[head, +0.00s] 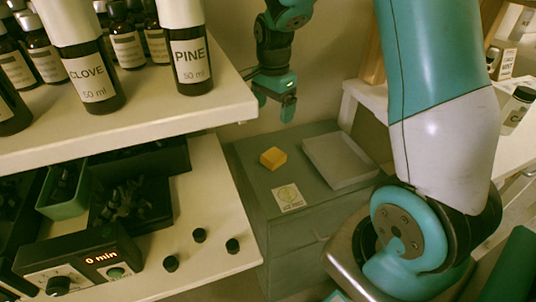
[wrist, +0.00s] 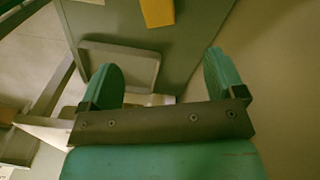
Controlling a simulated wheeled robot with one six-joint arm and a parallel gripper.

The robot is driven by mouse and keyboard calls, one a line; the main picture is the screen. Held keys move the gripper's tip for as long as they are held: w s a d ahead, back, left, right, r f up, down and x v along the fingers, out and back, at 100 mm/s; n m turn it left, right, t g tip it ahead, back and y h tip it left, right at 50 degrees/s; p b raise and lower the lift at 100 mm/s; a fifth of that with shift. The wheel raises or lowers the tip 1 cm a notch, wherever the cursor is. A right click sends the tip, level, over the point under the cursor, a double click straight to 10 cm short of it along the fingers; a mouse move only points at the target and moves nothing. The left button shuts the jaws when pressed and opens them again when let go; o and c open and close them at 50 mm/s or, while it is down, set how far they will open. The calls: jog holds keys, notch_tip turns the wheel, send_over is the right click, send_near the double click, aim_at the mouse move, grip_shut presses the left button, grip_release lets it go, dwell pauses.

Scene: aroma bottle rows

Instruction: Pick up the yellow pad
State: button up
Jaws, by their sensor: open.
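The yellow pad (head: 273,158) is a small block lying on the grey-green cabinet top in the head view, left of a shallow pale tray. In the wrist view the yellow pad (wrist: 157,12) shows at the top edge, partly cut off. My gripper (head: 277,103) hangs above the back of the cabinet, apart from the pad. In the wrist view my gripper (wrist: 165,72) has its two teal fingers spread wide with nothing between them.
The shallow tray (head: 338,160) lies right of the pad, and a square label card (head: 289,197) lies in front of it. At left, a white shelf (head: 130,135) bears several dark bottles. A timer box (head: 80,271) stands below. The wall is close behind the cabinet.

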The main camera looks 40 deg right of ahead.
jog(key=b, duration=0.2)
send_over(273, 154)
jog(key=f, duration=1)
jog(key=shift+d+f, duration=0.15)
jog(key=shift+d, duration=0.1)
jog(key=f, duration=0.2)
jog(key=f+b, duration=0.1)
jog(key=f, duration=0.2)
jog(key=shift+a+f, duration=0.2)
jog(key=shift+f, duration=0.15)
jog(key=c, duration=1.1)
jog(key=shift+r, duration=0.2)
notch_tip(273, 154, up, 20)
jog(key=p, duration=0.4)
jog(key=shift+f, duration=0.1)
